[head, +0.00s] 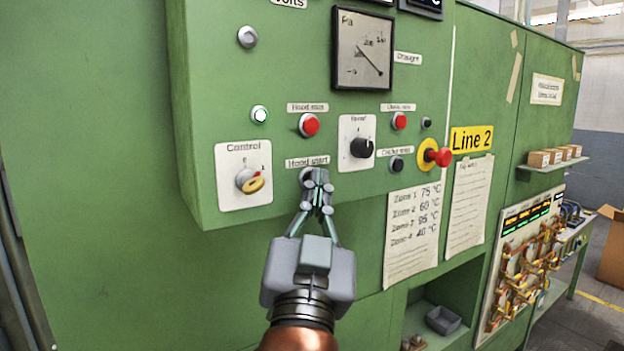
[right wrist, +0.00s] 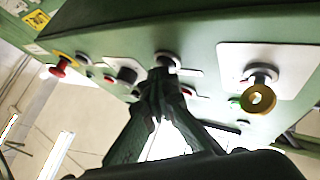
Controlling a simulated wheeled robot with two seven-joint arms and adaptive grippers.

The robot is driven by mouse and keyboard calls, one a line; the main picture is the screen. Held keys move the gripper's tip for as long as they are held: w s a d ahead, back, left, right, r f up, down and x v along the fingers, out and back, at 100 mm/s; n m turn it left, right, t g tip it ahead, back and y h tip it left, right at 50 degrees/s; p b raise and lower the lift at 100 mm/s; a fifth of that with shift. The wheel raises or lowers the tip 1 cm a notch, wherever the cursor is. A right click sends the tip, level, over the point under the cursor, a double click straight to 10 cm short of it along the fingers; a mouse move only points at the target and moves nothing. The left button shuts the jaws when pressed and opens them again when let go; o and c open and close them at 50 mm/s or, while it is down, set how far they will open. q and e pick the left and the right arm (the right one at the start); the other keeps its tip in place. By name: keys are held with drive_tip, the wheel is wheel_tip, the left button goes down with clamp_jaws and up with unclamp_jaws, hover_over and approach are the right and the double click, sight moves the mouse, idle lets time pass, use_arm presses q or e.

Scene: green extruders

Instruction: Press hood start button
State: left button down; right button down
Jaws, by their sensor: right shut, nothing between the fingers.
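The hood start button (head: 305,173) sits under the "Hood start" label (head: 307,161) on the green control panel (head: 270,50). Only its rim shows in the head view, because my right gripper (head: 318,175) is in front of it. My right gripper is shut and empty, its fingertips at the button. In the right wrist view, the closed fingertips (right wrist: 160,78) are right at the button's ring (right wrist: 167,60). I cannot tell whether the button is pressed in. My left gripper is in neither view.
A red button (head: 309,125) is just above. The Control key switch (head: 250,181) is to the left, the black speed knob (head: 362,147) to the right. A red emergency stop (head: 440,157) sticks out farther right. Paper sheets (head: 412,235) hang below the panel.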

idle(0.5)
drive_tip(key=shift+s+d, duration=0.45)
drive_tip(key=shift+s, duration=0.15)
drive_tip(key=s+d, duration=0.1)
drive_tip(key=s, duration=0.1)
drive_tip(key=s+d, duration=0.2)
idle(0.4)
idle(0.4)
